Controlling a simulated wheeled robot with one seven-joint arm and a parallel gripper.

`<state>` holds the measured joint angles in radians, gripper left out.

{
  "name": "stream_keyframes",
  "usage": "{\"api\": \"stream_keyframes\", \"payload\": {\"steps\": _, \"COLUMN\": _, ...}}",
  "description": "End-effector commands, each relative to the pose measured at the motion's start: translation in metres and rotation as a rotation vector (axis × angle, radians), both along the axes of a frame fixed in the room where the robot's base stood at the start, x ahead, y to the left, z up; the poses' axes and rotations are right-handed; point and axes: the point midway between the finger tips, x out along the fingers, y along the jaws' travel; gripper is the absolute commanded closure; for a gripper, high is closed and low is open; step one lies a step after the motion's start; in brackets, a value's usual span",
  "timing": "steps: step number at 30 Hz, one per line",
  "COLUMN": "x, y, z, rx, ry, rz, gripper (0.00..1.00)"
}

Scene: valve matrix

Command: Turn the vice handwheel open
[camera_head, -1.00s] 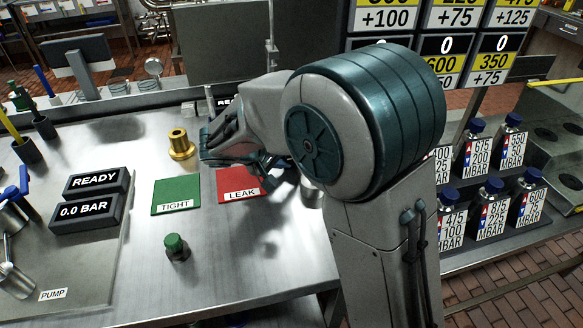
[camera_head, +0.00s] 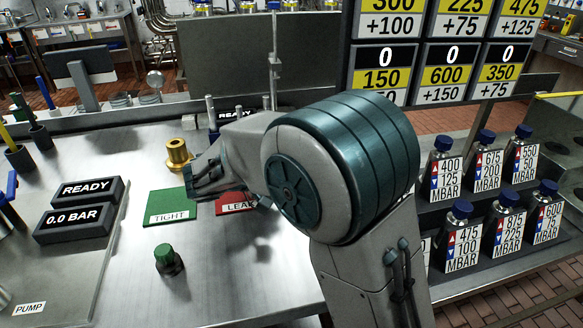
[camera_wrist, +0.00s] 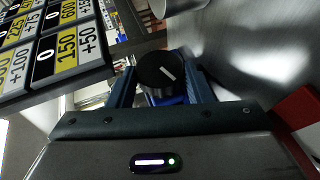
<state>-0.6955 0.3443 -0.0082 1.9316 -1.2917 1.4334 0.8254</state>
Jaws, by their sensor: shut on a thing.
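A blue part shows just below the knob. I cannot tell for certain whether this knob is the vice handwheel. In the head view, my arm covers the fingertips and the knob, and the vice cannot be made out.
A brass fitting (camera_head: 177,153) stands behind the green TIGHT pad (camera_head: 170,203). My arm partly covers the red LEAK pad (camera_head: 233,202). A green-capped part (camera_head: 167,260) stands in front. Labelled bottles (camera_head: 443,165) stand at the right, below number boards (camera_head: 383,78).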

Motion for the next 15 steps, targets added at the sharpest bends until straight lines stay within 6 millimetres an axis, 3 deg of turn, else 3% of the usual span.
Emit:
{"api": "stream_keyframes", "payload": {"steps": 4, "x": -0.0001, "y": 0.0005, "z": -0.0007, "rx": 0.001, "ry": 0.002, "rz": 0.002, "gripper": 0.77}}
{"api": "stream_keyframes", "payload": {"steps": 5, "x": -0.0001, "y": 0.0005, "z": -0.0007, "rx": 0.001, "ry": 0.002, "rz": 0.002, "gripper": 0.48}}
{"api": "stream_keyframes", "payload": {"steps": 7, "x": -0.0001, "y": 0.0005, "z": -0.0007, "rx": 0.001, "ry": 0.002, "rz": 0.002, "gripper": 0.32}}
{"api": "stream_keyframes", "payload": {"steps": 15, "x": -0.0004, "y": 0.0005, "z": -0.0024, "rx": 0.002, "ry": 0.006, "rz": 0.002, "gripper": 0.32}}
